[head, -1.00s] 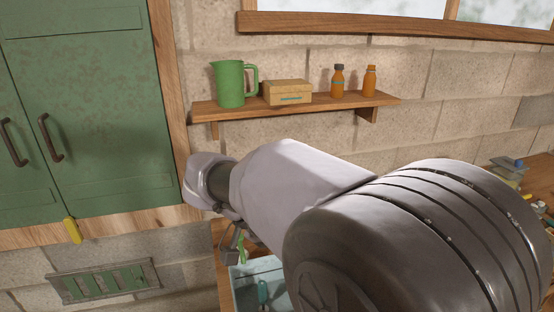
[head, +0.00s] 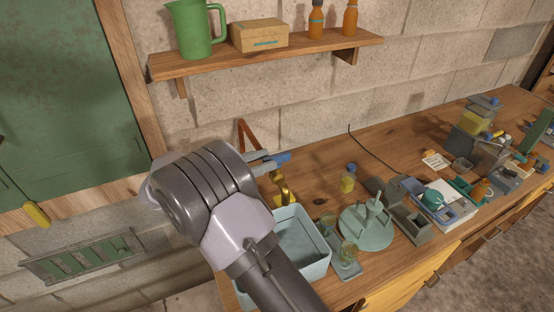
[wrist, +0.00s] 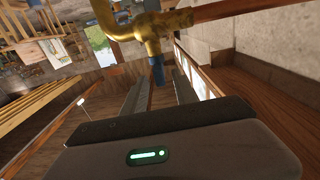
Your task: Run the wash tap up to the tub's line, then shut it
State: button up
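The brass wash tap (head: 283,190) stands at the back of the pale blue tub (head: 318,272). In the wrist view the tap (wrist: 150,32) crosses the top, with a blue-tipped part (wrist: 157,72) pointing towards the gap between my fingers. My gripper (wrist: 162,84) is open, its two dark fingers apart and no contact with the tap clear. In the head view my gripper (head: 266,160) is just above and left of the tap, beside a blue tip. The tub's line and any water flow or level cannot be made out; my arm hides the tub's left part.
A round pale green stand (head: 368,230) and glass jars (head: 348,252) sit right of the tub. A small yellow bottle (head: 348,178) stands behind them. The bench's right side is crowded. A shelf (head: 270,58) with a green jug (head: 196,30) hangs above.

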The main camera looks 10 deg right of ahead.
aim_at(277, 155)
jog(key=d, duration=0.2)
jog(key=w+d, duration=0.1)
jog(key=d, duration=0.1)
jog(key=shift+d, duration=0.15)
jog(key=shift+c, duration=0.2)
grip_shut()
